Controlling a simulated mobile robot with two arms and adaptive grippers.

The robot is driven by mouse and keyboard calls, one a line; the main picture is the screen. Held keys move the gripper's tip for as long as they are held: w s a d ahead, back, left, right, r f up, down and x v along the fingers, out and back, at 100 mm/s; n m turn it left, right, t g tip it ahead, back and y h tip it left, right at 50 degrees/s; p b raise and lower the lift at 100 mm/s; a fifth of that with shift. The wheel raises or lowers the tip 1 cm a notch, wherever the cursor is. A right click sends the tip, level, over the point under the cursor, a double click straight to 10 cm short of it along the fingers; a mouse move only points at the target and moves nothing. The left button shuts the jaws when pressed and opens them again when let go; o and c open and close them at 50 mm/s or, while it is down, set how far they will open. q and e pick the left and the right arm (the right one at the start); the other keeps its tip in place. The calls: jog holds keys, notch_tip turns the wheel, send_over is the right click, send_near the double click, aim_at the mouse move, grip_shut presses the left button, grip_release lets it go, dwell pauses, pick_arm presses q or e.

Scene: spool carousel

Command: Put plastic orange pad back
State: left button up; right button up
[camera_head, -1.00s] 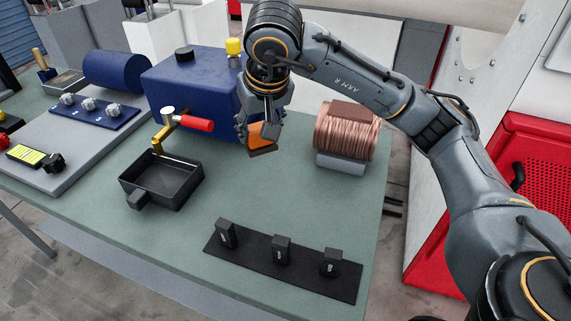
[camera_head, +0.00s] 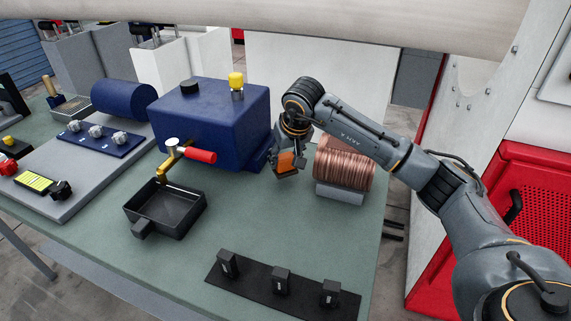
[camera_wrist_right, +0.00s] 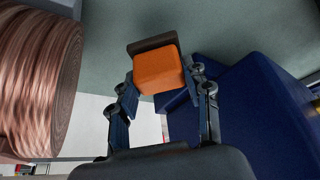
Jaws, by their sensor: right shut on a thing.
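The orange pad (camera_head: 286,163) has a dark brown edge strip. It is held in my right gripper (camera_head: 288,158), above the table between the blue machine (camera_head: 215,125) and the copper spool (camera_head: 344,164). In the right wrist view the pad (camera_wrist_right: 157,70) sits between the two fingers of the gripper (camera_wrist_right: 163,85), with its dark strip at the far end. The copper spool (camera_wrist_right: 40,80) is at the left there and the blue machine (camera_wrist_right: 255,115) at the right. My left gripper is out of view.
A black tray (camera_head: 140,205) stands under a brass tap with a red handle (camera_head: 201,156). A black strip with several black blocks (camera_head: 245,275) lies at the front. A grey board with knobs is at the left. The table's middle (camera_head: 240,220) is clear.

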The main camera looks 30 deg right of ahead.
aim_at(286, 167)
notch_tip(286, 167, down, 2)
jog(key=shift+f+p, duration=0.2)
jog(key=shift+p, duration=0.35)
jog(key=shift+f, duration=0.4)
jog(key=shift+f, duration=0.1)
jog(key=o, duration=1.1)
